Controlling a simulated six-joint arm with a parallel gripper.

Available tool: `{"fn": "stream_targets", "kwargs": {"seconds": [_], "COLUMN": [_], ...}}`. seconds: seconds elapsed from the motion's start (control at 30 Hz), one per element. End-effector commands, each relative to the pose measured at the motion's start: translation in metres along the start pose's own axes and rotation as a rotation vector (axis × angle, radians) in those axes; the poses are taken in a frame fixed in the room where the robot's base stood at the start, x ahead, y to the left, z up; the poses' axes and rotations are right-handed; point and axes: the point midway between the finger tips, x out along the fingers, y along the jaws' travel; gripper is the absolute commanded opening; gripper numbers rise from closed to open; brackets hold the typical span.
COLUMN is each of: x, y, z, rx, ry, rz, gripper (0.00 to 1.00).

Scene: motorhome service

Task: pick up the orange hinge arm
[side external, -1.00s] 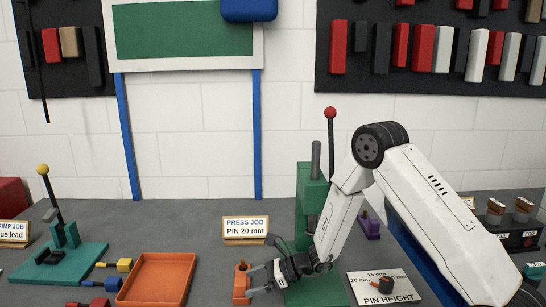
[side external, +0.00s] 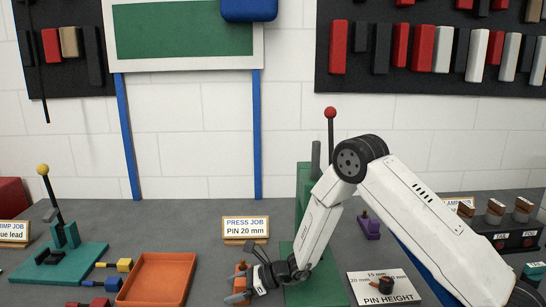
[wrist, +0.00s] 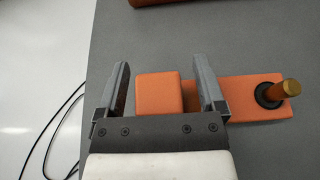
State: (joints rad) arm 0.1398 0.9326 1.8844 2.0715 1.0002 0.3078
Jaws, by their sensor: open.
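The orange hinge arm (wrist: 245,92) lies on the grey bench in the wrist view. It has a raised orange block (wrist: 160,92) at its left and a brass pin in a black ring at its right end. My gripper (wrist: 160,63) is open, with one finger left of the block and the other right of it, across the bar. A gap shows beside the block on each side. In the side view the hinge arm (side external: 240,268) is partly hidden behind my gripper (side external: 236,293).
An empty orange tray (side external: 157,278) stands left of my gripper. The green press (side external: 304,180) stands just right, with the PRESS JOB sign (side external: 245,228) behind. A PIN HEIGHT card (side external: 385,287) lies farther right. Black cables (wrist: 55,125) hang beyond the bench edge in the wrist view.

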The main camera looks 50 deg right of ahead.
Motion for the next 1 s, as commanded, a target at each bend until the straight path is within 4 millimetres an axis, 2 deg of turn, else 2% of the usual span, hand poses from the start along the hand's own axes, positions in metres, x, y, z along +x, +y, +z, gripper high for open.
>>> {"fn": "stream_targets", "kwargs": {"seconds": [0.33, 0.57, 0.6, 0.63, 1.0], "x": [-0.0004, -0.0005, -0.0005, -0.0005, -0.0006], "y": [0.0000, 0.0000, 0.0000, 0.0000, -0.0005], "z": [0.0001, 0.0001, 0.0001, 0.0001, 0.0014], "rx": [0.000, 0.000, 0.000, 0.000, -0.002], "ry": [0.000, 0.000, 0.000, 0.000, -0.003], "rz": [0.000, 0.000, 0.000, 0.000, -0.001], "gripper": [0.88, 0.15, 0.02, 0.00, 0.00]}}
